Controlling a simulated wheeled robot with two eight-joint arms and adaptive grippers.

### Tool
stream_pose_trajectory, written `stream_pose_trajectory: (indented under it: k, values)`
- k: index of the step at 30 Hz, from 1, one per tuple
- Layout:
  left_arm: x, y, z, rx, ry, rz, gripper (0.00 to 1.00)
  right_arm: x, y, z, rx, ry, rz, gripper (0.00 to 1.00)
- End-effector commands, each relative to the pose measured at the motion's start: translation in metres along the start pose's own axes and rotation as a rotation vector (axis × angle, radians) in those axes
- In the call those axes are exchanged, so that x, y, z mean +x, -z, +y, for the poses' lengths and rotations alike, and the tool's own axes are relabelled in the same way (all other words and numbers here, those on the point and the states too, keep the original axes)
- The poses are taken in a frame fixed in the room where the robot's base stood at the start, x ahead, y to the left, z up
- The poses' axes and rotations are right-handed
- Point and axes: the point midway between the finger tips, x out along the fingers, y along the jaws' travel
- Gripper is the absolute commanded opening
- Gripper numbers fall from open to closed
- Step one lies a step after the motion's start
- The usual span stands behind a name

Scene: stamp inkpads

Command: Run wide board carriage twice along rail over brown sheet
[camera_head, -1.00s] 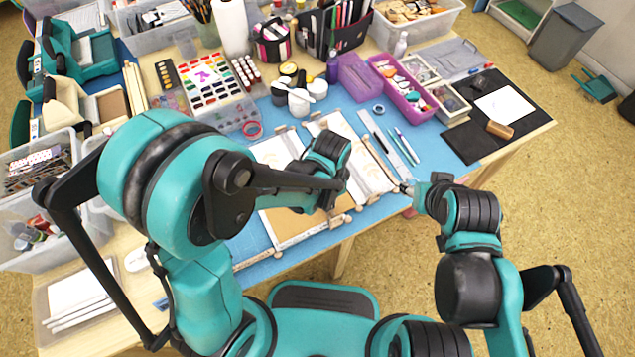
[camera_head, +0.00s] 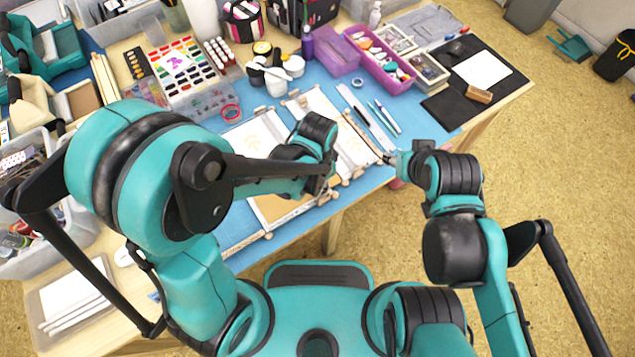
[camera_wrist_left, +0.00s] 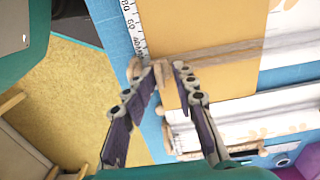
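The brown sheet (camera_head: 272,207) lies on the blue mat at the table's front, partly hidden by my left arm; it is also in the left wrist view (camera_wrist_left: 222,18). A rail with a ruler scale (camera_wrist_left: 134,28) runs along its edge. The wide board carriage, a greyish wooden strip (camera_wrist_left: 225,53), lies across the sheet, with a small wooden end piece between my left fingertips. My left gripper (camera_wrist_left: 166,70) appears shut on that end; in the head view its fingers are hidden. My right gripper (camera_head: 388,158) is at the right board's front corner, its fingers too small to judge.
White printed boards (camera_head: 350,140) lie right of the sheet. A ruler and pens (camera_head: 383,117) lie beyond them. White pots (camera_head: 275,72), a purple tray (camera_head: 380,60) and a paint box (camera_head: 180,65) stand behind. Bare floor lies beyond the front edge.

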Motion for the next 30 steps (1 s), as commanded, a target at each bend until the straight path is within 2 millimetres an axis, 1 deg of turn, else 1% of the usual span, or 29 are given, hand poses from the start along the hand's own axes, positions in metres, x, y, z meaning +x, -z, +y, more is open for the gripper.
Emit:
stream_pose_trajectory:
  k: [5, 8, 15, 21, 25, 30]
  values:
    - [-0.007, 0.0, 0.0, 0.0, 0.0, 0.0, 0.28, 0.0, 0.0, 0.0, 0.0, 0.0, 0.0, 0.43]
    - [-0.018, 0.0, 0.0, 0.0, 0.0, 0.0, 0.28, 0.0, 0.0, 0.0, 0.0, 0.0, 0.0, 0.43]
    - [-0.054, -0.001, 0.0, 0.0, 0.0, 0.0, 0.28, 0.0, 0.0, 0.0, 0.0, 0.0, 0.0, 0.43]
    - [-0.074, 0.0, 0.0, 0.0, 0.0, 0.0, 0.28, 0.0, 0.0, 0.0, 0.0, 0.0, 0.0, 0.43]
    - [-0.079, 0.0, 0.0, 0.0, 0.0, 0.0, 0.28, 0.0, 0.0, 0.0, 0.0, 0.0, 0.0, 0.43]
    - [-0.08, 0.0, 0.0, 0.0, 0.0, 0.0, 0.28, 0.0, 0.0, 0.0, 0.0, 0.0, 0.0, 0.43]
